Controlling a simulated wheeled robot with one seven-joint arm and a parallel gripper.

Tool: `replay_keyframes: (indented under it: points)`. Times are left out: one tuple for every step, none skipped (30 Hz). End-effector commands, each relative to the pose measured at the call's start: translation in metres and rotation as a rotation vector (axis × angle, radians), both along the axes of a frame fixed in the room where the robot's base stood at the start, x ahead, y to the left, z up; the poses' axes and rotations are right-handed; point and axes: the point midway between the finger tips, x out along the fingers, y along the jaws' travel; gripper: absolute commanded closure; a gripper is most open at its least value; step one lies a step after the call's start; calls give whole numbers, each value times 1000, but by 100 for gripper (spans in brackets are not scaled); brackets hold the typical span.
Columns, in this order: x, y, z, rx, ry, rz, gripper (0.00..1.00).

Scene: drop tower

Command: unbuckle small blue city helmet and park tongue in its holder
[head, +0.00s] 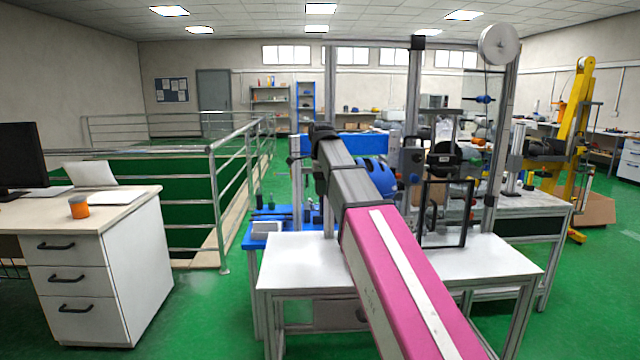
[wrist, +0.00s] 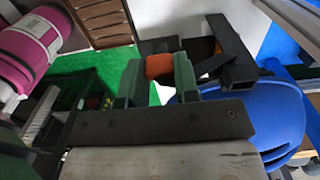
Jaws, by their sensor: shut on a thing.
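The blue helmet (head: 378,178) sits at the drop tower, partly hidden behind my arm in the head view. Its smooth blue shell also shows at the right of the wrist view (wrist: 270,120), close beside my gripper. My gripper (wrist: 158,74) has green fingers shut on a small orange-brown piece (wrist: 159,65). The piece looks like part of the buckle, but I cannot tell whether it is the tongue. No strap is clear. In the head view my fingers are hidden behind my arm. I cannot make out the tongue holder.
A black bracket (wrist: 232,55) stands just beyond and right of the fingers. The drop tower's upright (head: 412,95) and a black frame (head: 447,213) stand near the helmet. A white table (head: 300,262) is in front. Railings (head: 215,190) and a desk (head: 105,215) are at left.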

Motion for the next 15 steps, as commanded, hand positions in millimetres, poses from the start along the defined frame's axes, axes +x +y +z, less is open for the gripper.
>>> replay_keyframes:
  points:
    - [-5,0,-3,0,0,0,84]
    - [-6,0,-4,0,0,0,84]
    - [-8,0,-5,0,0,0,84]
    - [-10,0,-7,0,0,0,84]
    - [-12,0,-8,0,0,0,84]
    - [-14,-1,-9,0,0,0,84]
    - [-16,-1,-10,0,0,0,84]
    - [-18,-1,-12,0,0,0,84]
    - [-20,-1,-13,0,0,0,84]
    - [-22,-1,-14,0,0,0,84]
    - [-23,-1,-15,0,0,0,84]
    - [-25,-1,-17,0,0,0,84]
    - [-27,-1,-18,0,0,0,84]
    - [-29,-1,-19,0,0,0,84]
    - [-31,-1,-21,0,0,0,84]
